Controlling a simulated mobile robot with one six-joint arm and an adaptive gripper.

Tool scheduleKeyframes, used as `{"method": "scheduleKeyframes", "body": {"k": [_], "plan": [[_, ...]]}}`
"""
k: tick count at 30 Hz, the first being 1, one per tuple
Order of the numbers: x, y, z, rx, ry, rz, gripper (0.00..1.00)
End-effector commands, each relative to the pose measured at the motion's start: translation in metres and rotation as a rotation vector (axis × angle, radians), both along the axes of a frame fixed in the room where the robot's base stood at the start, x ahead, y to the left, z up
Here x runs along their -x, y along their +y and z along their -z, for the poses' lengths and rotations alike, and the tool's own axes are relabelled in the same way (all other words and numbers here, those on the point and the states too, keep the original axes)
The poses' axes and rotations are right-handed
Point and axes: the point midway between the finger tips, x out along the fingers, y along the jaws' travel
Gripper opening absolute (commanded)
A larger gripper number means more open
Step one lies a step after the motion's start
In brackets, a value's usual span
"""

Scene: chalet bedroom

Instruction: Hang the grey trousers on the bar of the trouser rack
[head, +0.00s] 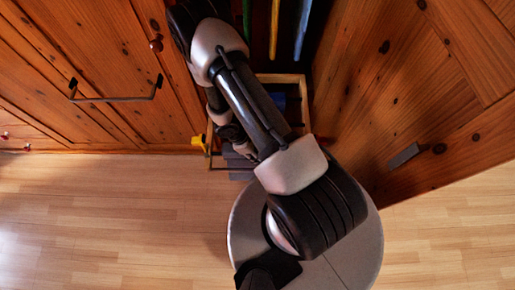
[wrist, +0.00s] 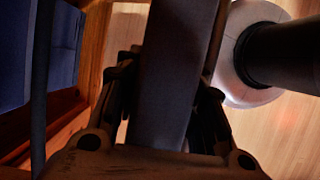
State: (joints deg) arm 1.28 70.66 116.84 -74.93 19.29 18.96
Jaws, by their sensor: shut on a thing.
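My gripper (wrist: 167,82) is shut on the grey trousers (wrist: 178,45), which run as a dark grey band between its fingers in the wrist view. In the head view a grey part of the trousers (head: 240,172) shows below my arm, at the front of the rack. The trouser rack (head: 278,77) is a light wooden frame pulled out of the wardrobe, largely covered by my arm. In the wrist view its wooden side (wrist: 96,42) is left of the gripper. I cannot tell whether the trousers touch a bar.
Dark blue cloth (wrist: 65,45) hangs at the left in the wrist view. A wooden door (head: 80,55) with a dark handle stands left of the rack, and another panel (head: 410,100) stands right. A small yellow thing (head: 198,140) is at the rack's left. The floor (head: 110,215) at left is clear.

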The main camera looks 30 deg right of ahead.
Motion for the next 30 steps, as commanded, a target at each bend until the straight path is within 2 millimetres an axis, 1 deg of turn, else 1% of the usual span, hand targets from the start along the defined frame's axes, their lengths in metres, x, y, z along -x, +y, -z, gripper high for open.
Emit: {"method": "scheduleKeyframes", "body": {"k": [1,3,12,26,27,30], "plan": [[0.000,0.000,0.007,0.000,0.000,0.000,0.00],[0.000,0.000,0.012,0.000,0.000,0.000,0.00],[0.000,0.000,0.029,0.000,0.000,0.000,0.00],[0.000,0.000,0.032,0.001,-0.001,0.000,0.00],[0.000,0.000,0.032,0.001,-0.001,0.000,0.37],[0.000,0.000,0.032,0.001,-0.001,0.000,0.43]]}}
